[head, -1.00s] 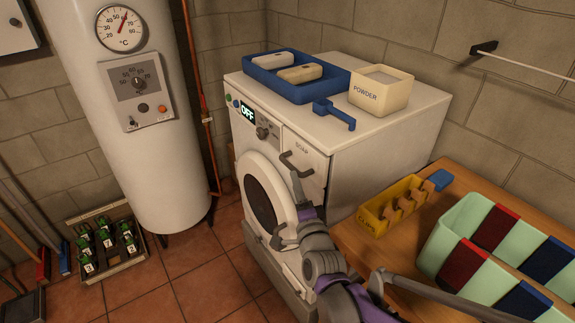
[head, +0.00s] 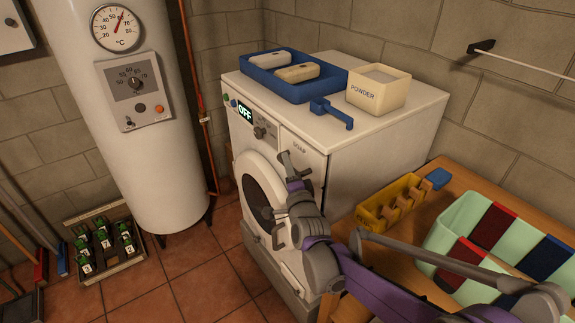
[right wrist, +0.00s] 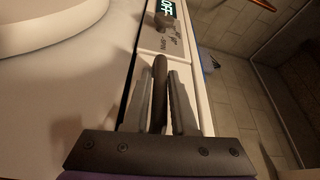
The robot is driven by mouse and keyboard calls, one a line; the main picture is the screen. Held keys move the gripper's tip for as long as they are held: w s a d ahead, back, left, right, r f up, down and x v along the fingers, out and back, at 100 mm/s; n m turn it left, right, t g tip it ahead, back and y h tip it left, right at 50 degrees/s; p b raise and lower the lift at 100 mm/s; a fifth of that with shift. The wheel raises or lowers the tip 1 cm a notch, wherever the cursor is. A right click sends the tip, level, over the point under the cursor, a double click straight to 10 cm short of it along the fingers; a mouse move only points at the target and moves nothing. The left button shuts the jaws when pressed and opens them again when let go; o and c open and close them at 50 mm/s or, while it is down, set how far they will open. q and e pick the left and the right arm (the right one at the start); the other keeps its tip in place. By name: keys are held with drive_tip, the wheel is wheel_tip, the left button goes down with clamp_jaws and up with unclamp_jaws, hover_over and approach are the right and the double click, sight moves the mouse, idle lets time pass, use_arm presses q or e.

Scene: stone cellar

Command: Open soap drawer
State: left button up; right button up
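The soap drawer (head: 305,158) is at the upper front of the white washing machine (head: 375,130), under the SOAP label. It looks closed. Its dark handle (head: 293,164) sticks out from the front. My right gripper (head: 297,184) is at this handle. In the right wrist view, the dark handle (right wrist: 159,88) stands between the two grey fingers of my right gripper (right wrist: 162,100), close to both. I cannot tell whether the fingers press on it. My left gripper is not in view.
A blue tray (head: 262,77) with two soap bars, a blue hook-shaped piece (head: 332,112) and a powder box (head: 378,95) are on the machine. A wooden table (head: 400,240) with a yellow holder (head: 370,219) and a mint bin (head: 450,222) is at right. A bottle crate (head: 132,264) is on the floor.

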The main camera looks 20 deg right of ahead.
clamp_jaws()
idle(1.1)
